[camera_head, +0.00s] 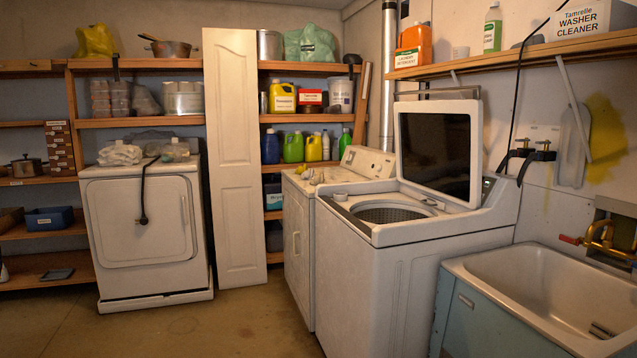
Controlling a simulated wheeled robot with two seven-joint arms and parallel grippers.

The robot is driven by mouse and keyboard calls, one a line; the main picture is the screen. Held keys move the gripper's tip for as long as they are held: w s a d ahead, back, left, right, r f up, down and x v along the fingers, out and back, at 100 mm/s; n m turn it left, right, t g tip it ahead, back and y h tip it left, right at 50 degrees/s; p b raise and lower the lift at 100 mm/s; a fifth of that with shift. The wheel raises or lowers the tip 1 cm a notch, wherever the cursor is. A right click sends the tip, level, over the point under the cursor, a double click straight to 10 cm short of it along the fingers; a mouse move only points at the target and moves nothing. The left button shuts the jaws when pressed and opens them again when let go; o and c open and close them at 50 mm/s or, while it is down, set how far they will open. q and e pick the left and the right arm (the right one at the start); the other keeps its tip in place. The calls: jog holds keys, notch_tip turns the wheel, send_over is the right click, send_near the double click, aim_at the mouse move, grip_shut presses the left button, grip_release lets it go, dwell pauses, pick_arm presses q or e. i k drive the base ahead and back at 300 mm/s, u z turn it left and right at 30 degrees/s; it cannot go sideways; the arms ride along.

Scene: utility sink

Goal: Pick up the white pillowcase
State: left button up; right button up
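A white, crumpled or folded cloth-like bundle (120,153) lies on top of the white front-loading machine (140,228) at the left. It may be the white pillowcase, but at this size I cannot tell for sure. I see no other thing that is clearly a pillowcase. Neither of my grippers is in view.
An open top-loading washer (385,275) stands right of centre, with another white machine (297,225) behind it. A utility sink (550,290) is at the right. A white panel (238,160) leans upright against the shelves. The floor (225,325) at front left is clear.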

aim_at(308, 174)
jog(key=u, duration=0.45)
jog(key=i, duration=1.15)
jog(key=u, duration=0.9)
jog(key=i, duration=2.35)
jog(key=z, duration=0.55)
jog(key=i, duration=2.2)
jog(key=z, duration=1)
